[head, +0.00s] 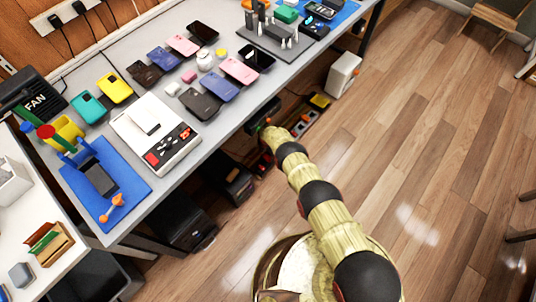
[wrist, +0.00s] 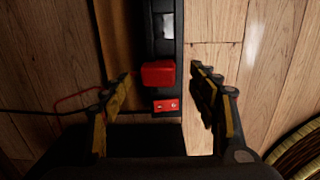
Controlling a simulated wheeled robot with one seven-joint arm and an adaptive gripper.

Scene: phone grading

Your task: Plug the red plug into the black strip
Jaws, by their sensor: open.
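In the wrist view, the black strip (wrist: 165,28) runs away from me along the wooden floor. The red plug (wrist: 158,73) is a red block over the strip, and a thin red cord leads off to its left. I cannot tell whether it is seated in the strip or only lies on or above it. A red patch with small pale marks (wrist: 166,106) is on the strip's near part. My gripper (wrist: 160,85) is open, with one finger on each side of the plug and gaps between. In the head view, my gripper (head: 262,117) is low beside the table edge.
The grey table (head: 210,135) overhangs the strip area and carries phones and a white scale (head: 160,150). Under it stand a black box (head: 232,185) and a white unit (head: 343,75). A yellow item (head: 320,101) lies near the strip.

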